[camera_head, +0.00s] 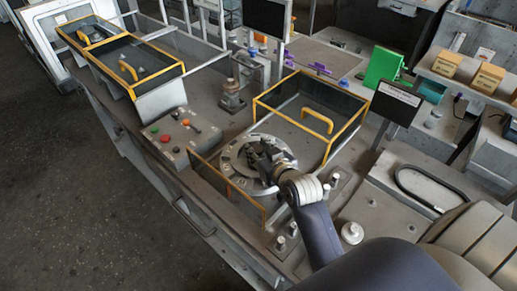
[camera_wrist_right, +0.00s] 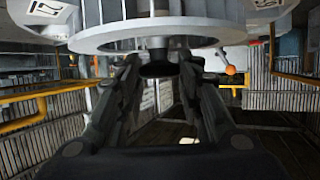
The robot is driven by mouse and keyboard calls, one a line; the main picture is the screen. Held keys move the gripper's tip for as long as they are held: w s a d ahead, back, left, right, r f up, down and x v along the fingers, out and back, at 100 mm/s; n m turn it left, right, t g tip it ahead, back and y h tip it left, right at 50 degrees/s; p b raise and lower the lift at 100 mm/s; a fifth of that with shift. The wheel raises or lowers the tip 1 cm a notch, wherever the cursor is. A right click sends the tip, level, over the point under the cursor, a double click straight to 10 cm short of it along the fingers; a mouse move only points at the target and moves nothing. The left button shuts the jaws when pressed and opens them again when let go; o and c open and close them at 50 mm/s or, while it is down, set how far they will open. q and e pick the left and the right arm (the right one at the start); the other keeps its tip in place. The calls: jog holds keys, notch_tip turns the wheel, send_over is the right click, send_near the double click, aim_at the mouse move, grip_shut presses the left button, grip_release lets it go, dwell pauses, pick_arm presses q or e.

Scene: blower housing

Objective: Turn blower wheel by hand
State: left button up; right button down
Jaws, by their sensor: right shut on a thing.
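The blower wheel (camera_head: 230,163) is a round, light grey disc with markings around its rim, lying in the machine top in the middle of the head view. In the right wrist view its pale ring (camera_wrist_right: 95,42) fills the top. A short dark knob (camera_wrist_right: 157,68) stands out from the wheel. My right gripper (camera_head: 258,157) reaches over the wheel and hides part of it. In the wrist view the right gripper's fingers (camera_wrist_right: 158,62) lie on both sides of the knob, shut on it. My left gripper is not in view.
A yellow-framed guard (camera_head: 318,117) with a handle stands behind the wheel, and a low yellow-edged panel (camera_head: 226,190) stands in front. A button box (camera_head: 172,135) is at left. A dark screen (camera_head: 396,102) and a green box (camera_head: 383,66) are at right.

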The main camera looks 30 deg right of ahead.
jog(key=shift+d+n+y, duration=0.15)
jog(key=shift+n+y, duration=0.55)
jog(key=shift+y, duration=0.1)
jog(key=shift+n+y, duration=0.3)
jog(key=shift+y, duration=0.1)
jog(key=shift+n+y, duration=0.5)
jog(key=shift+y, duration=0.1)
jog(key=c, duration=1.2)
grip_release()
jog(key=shift+s+d, duration=0.1)
jog(key=v, duration=1.1)
jog(key=shift+s+r, duration=0.3)
jog(key=shift+r, duration=0.05)
